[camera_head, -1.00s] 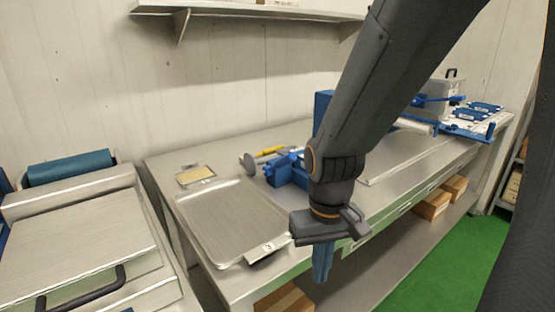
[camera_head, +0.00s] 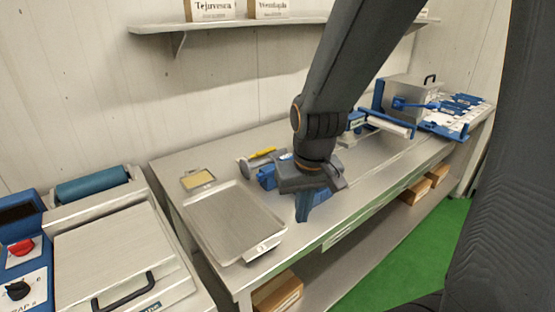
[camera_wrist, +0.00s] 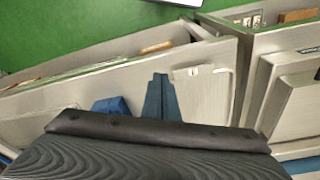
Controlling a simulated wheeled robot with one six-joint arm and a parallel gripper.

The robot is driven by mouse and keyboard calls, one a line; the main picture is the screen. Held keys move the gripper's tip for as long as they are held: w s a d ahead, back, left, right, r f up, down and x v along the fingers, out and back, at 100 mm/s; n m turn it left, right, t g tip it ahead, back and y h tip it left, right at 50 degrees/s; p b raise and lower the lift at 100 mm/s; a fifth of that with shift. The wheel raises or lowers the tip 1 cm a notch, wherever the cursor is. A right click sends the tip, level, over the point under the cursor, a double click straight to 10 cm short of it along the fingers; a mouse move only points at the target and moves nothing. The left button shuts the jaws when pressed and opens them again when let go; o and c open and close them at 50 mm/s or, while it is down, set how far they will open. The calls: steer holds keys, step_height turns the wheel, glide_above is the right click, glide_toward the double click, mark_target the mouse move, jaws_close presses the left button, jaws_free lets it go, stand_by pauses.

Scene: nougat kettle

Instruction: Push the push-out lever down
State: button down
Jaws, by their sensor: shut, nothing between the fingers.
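My gripper (camera_head: 302,216) points down with its blue fingers shut and empty, over the front part of the steel table (camera_head: 350,205). In the wrist view its fingers (camera_wrist: 161,98) are together. A blue device (camera_head: 267,178) stands just behind and left of my gripper, partly hidden by it. A yellow bar (camera_head: 262,152) and a grey disc show by this device. I cannot tell for certain which part is the push-out lever.
A machine with a red knob (camera_head: 21,246) stands at the far left. Blue and white items (camera_head: 455,115) lie at the table's right end. A shelf (camera_head: 230,24) hangs above.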

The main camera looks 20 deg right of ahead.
steer(key=w+r+g+p, duration=0.1)
steer(key=w+r, duration=0.2)
steer(key=w, duration=0.9)
steer(key=w+r+m+g+p, duration=0.1)
steer(key=w+r+g+p, duration=0.1)
steer(key=w, duration=1)
steer(key=shift+w+r, duration=0.35)
steer(key=shift+r, duration=0.4)
steer(key=shift+f, duration=0.15)
steer(key=shift+s+f+b, duration=0.2)
steer(key=shift+f+b, duration=0.7)
steer(key=shift+f, duration=0.8)
steer(key=shift+s+f+b, duration=0.2)
steer(key=shift+f+b, duration=0.7)
steer(key=shift+f, duration=0.8)
steer(key=shift+f+b, duration=0.75)
steer(key=shift+f, duration=1.45)
steer(key=shift+w, duration=0.1)
